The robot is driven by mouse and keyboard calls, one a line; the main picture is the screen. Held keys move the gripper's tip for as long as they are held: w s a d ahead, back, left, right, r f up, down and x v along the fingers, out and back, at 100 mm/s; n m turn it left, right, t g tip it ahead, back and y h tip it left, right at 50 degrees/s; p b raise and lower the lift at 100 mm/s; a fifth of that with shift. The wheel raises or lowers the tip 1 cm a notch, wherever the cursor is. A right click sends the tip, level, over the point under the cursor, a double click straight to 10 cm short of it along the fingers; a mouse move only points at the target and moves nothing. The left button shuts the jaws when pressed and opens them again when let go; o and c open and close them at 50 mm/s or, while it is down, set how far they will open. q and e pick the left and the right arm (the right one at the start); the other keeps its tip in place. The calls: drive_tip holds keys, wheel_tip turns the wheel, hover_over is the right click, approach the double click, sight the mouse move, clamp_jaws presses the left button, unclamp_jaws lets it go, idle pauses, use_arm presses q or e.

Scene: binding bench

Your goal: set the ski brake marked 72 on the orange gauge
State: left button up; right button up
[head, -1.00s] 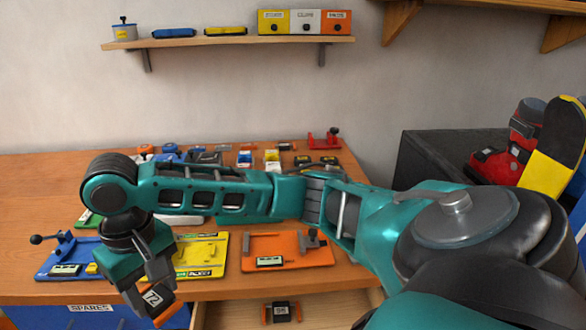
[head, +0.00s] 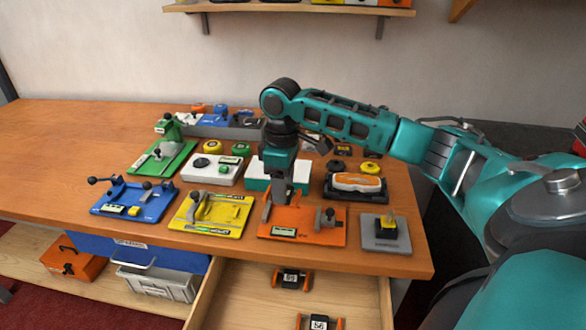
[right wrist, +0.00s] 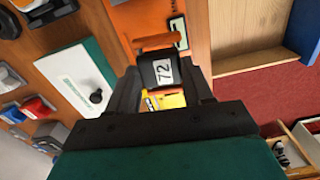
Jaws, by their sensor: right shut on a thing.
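The orange gauge (head: 330,239) lies flat near the front right of the bench. My right gripper (head: 279,200) points down over its left part. In the right wrist view it is shut on the ski brake marked 72 (right wrist: 161,73), a dark block with a white label and orange ends. The orange gauge also shows in that view (right wrist: 147,16), just beyond the brake. The brake is mostly hidden in the head view, and I cannot tell whether it touches the gauge. My left gripper is out of view.
A yellow gauge (head: 205,230) and a blue gauge (head: 112,204) lie to the left. A grey plate with a yellow-topped block (head: 384,243) lies to the right. The open drawer (head: 245,297) below holds two more brakes. A white-and-green box (head: 258,179) stands behind my gripper.

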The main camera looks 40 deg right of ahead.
drive_tip(key=shift+d+r+n, duration=0.2)
drive_tip(key=shift+d+n, duration=0.3)
drive_tip(key=shift+d, duration=0.75)
drive_tip(key=shift+d+f, duration=0.1)
drive_tip(key=shift+f, duration=3.1)
drive_tip(key=shift+f, duration=0.65)
drive_tip(key=o, duration=1)
drive_tip(key=shift+c, duration=0.3)
drive_tip(key=shift+c, duration=1)
